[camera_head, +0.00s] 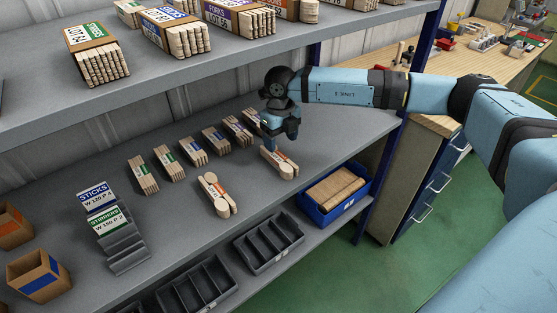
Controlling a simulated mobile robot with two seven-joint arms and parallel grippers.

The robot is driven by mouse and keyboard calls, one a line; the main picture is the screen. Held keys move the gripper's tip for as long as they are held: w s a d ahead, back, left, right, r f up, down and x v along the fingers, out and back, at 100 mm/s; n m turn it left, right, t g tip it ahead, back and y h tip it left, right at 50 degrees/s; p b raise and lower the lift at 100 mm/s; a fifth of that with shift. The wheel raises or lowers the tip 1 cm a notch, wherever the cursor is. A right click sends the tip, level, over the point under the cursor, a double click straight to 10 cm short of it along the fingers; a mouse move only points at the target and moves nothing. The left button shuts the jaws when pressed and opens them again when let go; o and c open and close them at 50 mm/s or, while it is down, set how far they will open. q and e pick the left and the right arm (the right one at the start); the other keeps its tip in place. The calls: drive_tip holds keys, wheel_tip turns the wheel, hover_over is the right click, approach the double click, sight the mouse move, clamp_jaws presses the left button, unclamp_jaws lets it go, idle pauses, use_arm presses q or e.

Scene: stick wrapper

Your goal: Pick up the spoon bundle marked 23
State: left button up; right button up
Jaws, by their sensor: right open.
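Two spoon bundles with rounded ends and paper bands lie on the lower grey shelf. One spoon bundle (280,165) has an orange-marked band and lies at the right of the row. The other spoon bundle (216,195) lies to its left and nearer the shelf's front edge. The numbers on their bands are too small to read. My right gripper (280,141) is open and points down at the far end of the right-hand spoon bundle, very close to it; I cannot tell whether they touch. My left gripper is not in view.
Several stick bundles (168,162) lie in a row behind. The upper shelf (135,103) holds larger bundles above. Grey label holders (127,252) and cardboard boxes (38,276) stand left. Below are grey bins (268,243) and a blue crate (352,208). The shelf's right end is clear.

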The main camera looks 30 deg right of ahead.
sight(279, 156)
drive_tip(key=f, duration=0.6)
drive_tip(key=shift+a+f+p, duration=0.3)
drive_tip(key=shift+a+f, duration=0.05)
drive_tip(key=c, duration=1)
